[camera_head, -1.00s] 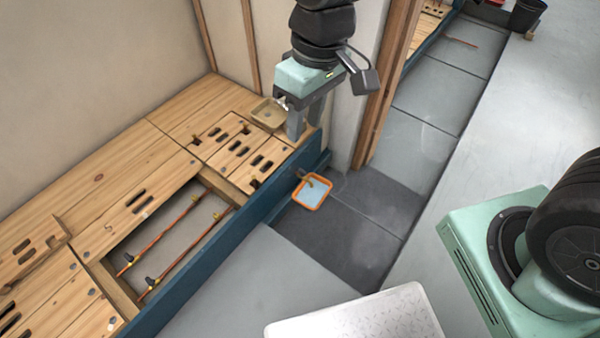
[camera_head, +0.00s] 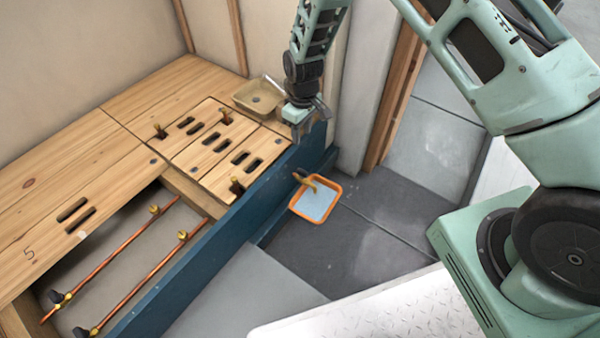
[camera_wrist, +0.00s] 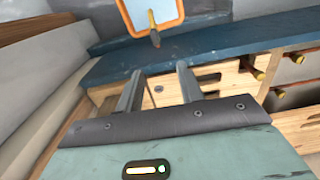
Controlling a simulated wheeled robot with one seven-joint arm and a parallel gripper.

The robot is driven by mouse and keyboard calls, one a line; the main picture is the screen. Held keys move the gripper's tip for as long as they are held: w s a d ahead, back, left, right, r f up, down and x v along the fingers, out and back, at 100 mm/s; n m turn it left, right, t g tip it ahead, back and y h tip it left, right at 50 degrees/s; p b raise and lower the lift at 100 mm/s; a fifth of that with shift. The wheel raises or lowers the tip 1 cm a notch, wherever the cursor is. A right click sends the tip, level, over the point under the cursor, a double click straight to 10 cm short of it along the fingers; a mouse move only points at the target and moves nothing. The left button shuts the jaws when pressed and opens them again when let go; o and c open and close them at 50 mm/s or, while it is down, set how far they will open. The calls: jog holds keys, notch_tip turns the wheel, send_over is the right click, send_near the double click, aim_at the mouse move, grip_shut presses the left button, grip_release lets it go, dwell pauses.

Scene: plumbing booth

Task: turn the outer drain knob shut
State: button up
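I cannot tell for sure which part is the outer drain knob. A small brass spout (camera_head: 303,179) sticks out of the blue front board (camera_head: 222,238) above an orange-rimmed tray (camera_head: 333,202). My gripper (camera_head: 307,122) hangs fingers-down near the board's far end, beside the panel. In the wrist view my gripper (camera_wrist: 158,87) is open, with nothing between its fingers; the board (camera_wrist: 210,48), spout (camera_wrist: 154,29) and tray (camera_wrist: 174,25) lie beyond the fingertips.
Two copper pipes (camera_head: 112,255) with brass fittings and dark knobs (camera_head: 57,298) lie in the open floor bay at left. A tan basin (camera_head: 258,98) stands behind the panel, near my gripper. A wall and wooden post (camera_head: 392,105) stand to its right. Grey floor (camera_head: 400,205) is clear.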

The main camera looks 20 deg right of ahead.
aim_at(303, 171)
jog(key=f+b, duration=0.3)
jog(key=f, duration=0.3)
jog(key=f+b, duration=0.2)
jog(key=f, duration=0.5)
jog(key=w+f+b, duration=0.1)
jog(key=f+b, duration=0.2)
jog(key=f, duration=0.3)
jog(key=shift+d+f+b, duration=0.2)
jog(key=shift+d+b, duration=0.1)
jog(key=shift+d, duration=0.1)
grip_shut()
